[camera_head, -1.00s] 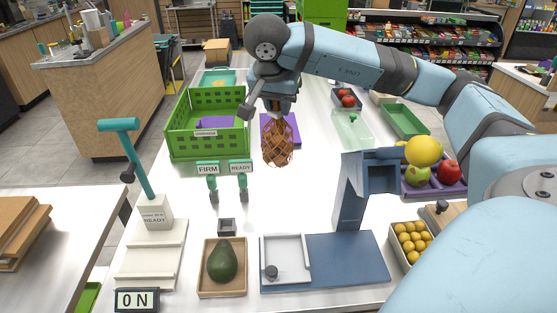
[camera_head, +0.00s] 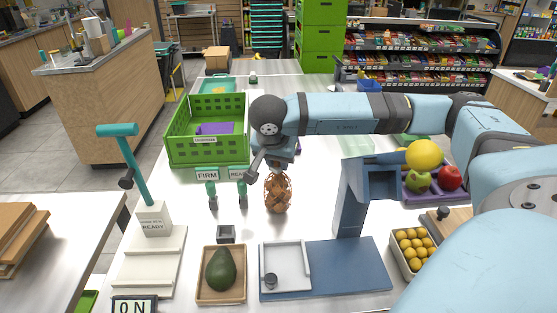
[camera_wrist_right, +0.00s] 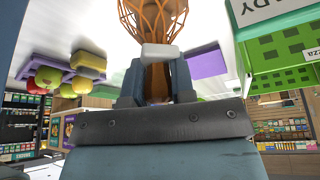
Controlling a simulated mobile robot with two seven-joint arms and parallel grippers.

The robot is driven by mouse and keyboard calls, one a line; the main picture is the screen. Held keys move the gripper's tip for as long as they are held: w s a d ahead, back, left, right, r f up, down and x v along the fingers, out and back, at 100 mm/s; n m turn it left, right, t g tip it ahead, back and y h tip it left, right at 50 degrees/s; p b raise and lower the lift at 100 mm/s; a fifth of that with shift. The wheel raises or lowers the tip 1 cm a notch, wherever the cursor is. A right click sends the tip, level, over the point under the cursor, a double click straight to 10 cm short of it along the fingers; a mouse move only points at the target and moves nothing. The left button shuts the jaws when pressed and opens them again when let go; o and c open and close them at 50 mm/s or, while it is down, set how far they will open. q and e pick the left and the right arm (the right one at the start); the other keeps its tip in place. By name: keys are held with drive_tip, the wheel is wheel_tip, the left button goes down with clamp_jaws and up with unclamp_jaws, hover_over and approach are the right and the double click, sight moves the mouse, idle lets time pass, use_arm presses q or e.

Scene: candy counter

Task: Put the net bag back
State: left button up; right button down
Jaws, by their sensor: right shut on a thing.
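The orange-brown net bag (camera_head: 278,195) hangs below my right gripper (camera_head: 279,165) in the head view, in front of the READY sign. My right gripper is shut on the top of the bag. The wrist view also shows the net bag (camera_wrist_right: 152,18) between the fingers of the right gripper (camera_wrist_right: 157,75). Whether the bag's lower end touches the white counter (camera_head: 320,205) I cannot tell. My left gripper is not in view.
A green crate (camera_head: 207,150) stands behind left, with FIRM and READY signs (camera_head: 207,174) before it. An avocado (camera_head: 222,269) lies in a wooden tray. A blue stand (camera_head: 350,205) is to the right, near a box of yellow fruit (camera_head: 412,243). A teal-handled lever device (camera_head: 150,218) stands left.

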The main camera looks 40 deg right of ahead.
drive_tip(key=c, duration=1)
unclamp_jaws()
drive_tip(key=shift+f, duration=0.1)
drive_tip(key=shift+o, duration=0.2)
drive_tip(key=v, duration=1.2)
drive_tip(key=shift+r+p, duration=0.2)
drive_tip(key=shift+p, duration=0.1)
